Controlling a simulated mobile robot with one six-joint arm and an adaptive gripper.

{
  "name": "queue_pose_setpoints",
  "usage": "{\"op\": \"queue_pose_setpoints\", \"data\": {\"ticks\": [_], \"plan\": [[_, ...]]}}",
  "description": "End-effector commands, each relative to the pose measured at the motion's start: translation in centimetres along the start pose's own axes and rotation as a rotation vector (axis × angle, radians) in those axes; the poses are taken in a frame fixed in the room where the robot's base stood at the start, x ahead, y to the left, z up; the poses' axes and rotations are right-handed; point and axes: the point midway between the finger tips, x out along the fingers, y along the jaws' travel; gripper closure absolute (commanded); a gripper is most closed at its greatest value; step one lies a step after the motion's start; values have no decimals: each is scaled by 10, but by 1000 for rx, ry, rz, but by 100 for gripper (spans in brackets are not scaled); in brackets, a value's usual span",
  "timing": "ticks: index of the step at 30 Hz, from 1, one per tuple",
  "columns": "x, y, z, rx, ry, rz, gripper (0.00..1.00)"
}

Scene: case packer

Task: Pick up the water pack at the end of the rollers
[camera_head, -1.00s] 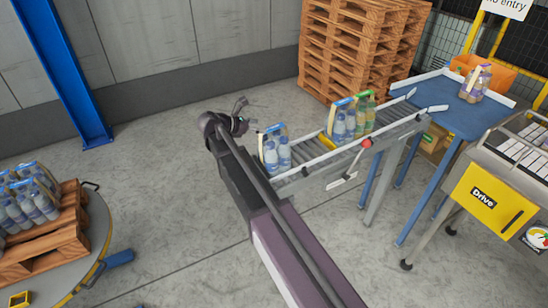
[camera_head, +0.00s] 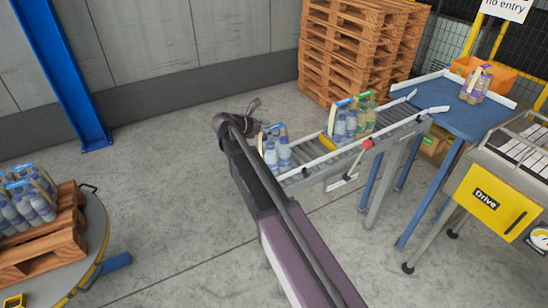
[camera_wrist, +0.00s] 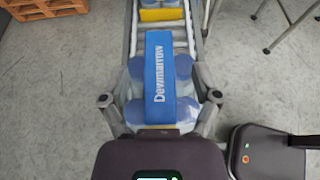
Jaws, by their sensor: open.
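The water pack (camera_head: 277,154), clear blue bottles under a blue top band, stands at the near end of the rollers (camera_head: 303,173). The wrist view shows its band lettered "Dewmarrow" (camera_wrist: 160,75) from above. My gripper (camera_wrist: 160,98) is open, with one finger on each side of the pack. I cannot tell whether the fingers touch the bottles. In the head view, my gripper (camera_head: 252,108) is beside and slightly above the pack, and my arm hides part of the pack's left side.
Another blue pack (camera_head: 342,122) and a green-banded pack (camera_head: 368,112) stand farther up the rollers, past a yellow piece (camera_head: 326,141). A purple-banded pack stands on the blue table (camera_head: 440,103). Stacked pallets (camera_head: 355,50) are behind. A loaded pallet (camera_head: 60,240) is at left.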

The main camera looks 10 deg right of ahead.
Motion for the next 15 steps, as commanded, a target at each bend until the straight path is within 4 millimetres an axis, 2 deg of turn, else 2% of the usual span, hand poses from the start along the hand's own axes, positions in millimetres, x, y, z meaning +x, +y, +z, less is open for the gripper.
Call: {"op": "queue_pose_setpoints", "data": {"ticks": [6,15], "plan": [[19,0,-1,-1,0,-1,20],[20,0,0,-1,0,1,20]]}}
